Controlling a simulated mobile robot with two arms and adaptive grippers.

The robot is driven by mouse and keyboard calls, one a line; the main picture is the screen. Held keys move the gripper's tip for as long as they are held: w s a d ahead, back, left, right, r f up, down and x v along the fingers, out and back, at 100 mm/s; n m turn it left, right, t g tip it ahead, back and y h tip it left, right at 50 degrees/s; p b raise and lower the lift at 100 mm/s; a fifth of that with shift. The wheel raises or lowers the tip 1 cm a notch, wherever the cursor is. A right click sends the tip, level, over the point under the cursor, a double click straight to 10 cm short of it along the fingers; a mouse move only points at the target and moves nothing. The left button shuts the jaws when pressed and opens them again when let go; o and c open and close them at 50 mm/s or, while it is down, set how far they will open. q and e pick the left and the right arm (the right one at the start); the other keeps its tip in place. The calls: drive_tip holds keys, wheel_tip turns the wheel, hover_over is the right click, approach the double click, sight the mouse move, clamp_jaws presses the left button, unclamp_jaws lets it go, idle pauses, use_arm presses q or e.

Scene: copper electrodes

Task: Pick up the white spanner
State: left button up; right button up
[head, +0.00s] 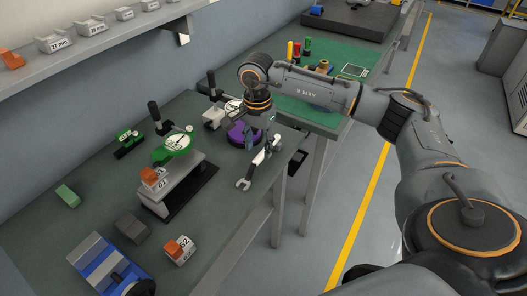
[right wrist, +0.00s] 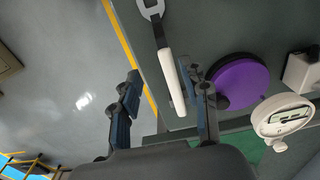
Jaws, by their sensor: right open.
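The white spanner (head: 258,163) lies near the front edge of the green-topped bench in the head view, its grey open jaw towards the lower left. In the right wrist view, its white handle (right wrist: 170,80) shows between my finger outlines. My right gripper (head: 263,139) is open above the handle end in the head view. In the right wrist view, one finger of this gripper (right wrist: 166,92) is over the floor side and the other overlaps the spot between handle and purple disc. I cannot tell the remaining height, and no grip shows. My left gripper is not in view.
A purple round piece (head: 240,133) lies close beside the spanner; it also shows in the right wrist view (right wrist: 240,82). A green dial gauge (head: 176,146) stands left, with orange-and-white blocks (head: 179,250) and a blue vise (head: 100,262) nearer. A wall shelf (head: 110,35) runs upper left.

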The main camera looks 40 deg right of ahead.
sight(256, 160)
drive_tip(key=f, duration=0.1)
drive_tip(key=f+p, duration=0.1)
drive_tip(key=f, duration=0.1)
drive_tip(key=shift+w+a, duration=0.15)
drive_tip(key=shift+w, duration=0.05)
drive_tip(key=f, duration=0.1)
drive_tip(key=f+p, duration=0.1)
drive_tip(key=f, duration=0.1)
drive_tip(key=shift+w+a+f, duration=0.1)
drive_tip(key=shift+w+f, duration=0.1)
drive_tip(key=shift+f, duration=0.3)
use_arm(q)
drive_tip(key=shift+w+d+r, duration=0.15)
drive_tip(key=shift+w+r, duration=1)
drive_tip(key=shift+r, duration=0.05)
use_arm(e)
clamp_jaws()
